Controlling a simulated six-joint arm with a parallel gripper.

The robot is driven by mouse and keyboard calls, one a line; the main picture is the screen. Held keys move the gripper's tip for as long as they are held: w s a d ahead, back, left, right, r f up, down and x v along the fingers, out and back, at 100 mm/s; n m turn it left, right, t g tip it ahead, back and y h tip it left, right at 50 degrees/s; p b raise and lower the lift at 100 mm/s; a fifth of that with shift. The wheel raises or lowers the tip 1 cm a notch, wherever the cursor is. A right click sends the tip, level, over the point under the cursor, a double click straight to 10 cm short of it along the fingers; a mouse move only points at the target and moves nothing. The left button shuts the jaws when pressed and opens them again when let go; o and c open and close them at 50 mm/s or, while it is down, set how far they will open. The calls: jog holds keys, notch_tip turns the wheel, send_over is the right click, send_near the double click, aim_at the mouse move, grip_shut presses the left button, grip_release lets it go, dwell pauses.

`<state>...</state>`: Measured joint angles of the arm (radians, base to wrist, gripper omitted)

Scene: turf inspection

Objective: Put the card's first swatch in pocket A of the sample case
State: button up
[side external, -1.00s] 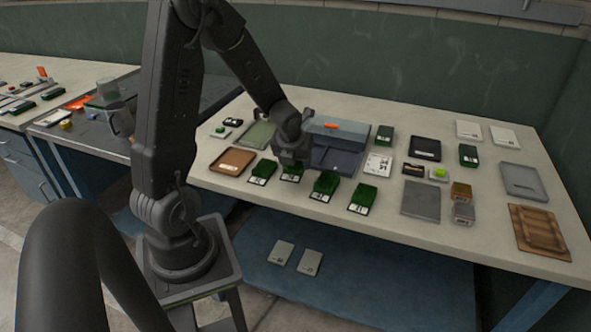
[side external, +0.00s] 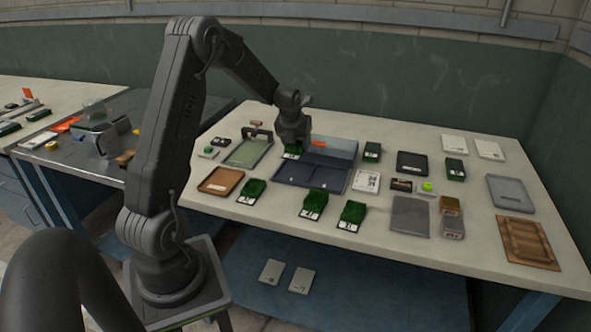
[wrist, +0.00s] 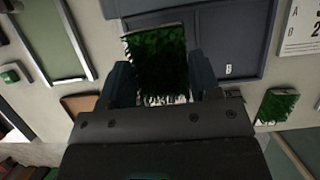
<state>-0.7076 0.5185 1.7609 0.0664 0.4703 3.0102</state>
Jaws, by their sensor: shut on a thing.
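My gripper (wrist: 160,88) is shut on a green turf swatch (wrist: 157,58), one finger on each side of it. In the side view the held swatch (side external: 291,152) is below my gripper (side external: 292,143), at the left part of the blue-grey sample case (side external: 312,186). The case is open, with two pockets in front. In the wrist view the right pocket (wrist: 225,35) is marked B; the swatch covers much of the area left of it, and no A label shows there. The white card (side external: 367,181) lies right of the case; its part in the wrist view (wrist: 303,25) shows A, B and a 2.
Three green swatches, left (side external: 252,190), middle (side external: 314,203) and right (side external: 352,214), lie along the table front. A brown tray (side external: 221,181) and a green framed tray (side external: 249,150) are left of the case. Several other items stand right of the card.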

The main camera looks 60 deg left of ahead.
aim_at(298, 169)
notch_tip(298, 169, down, 7)
jog(key=shift+f, duration=0.2)
jog(key=shift+f, duration=0.15)
jog(key=o, duration=0.6)
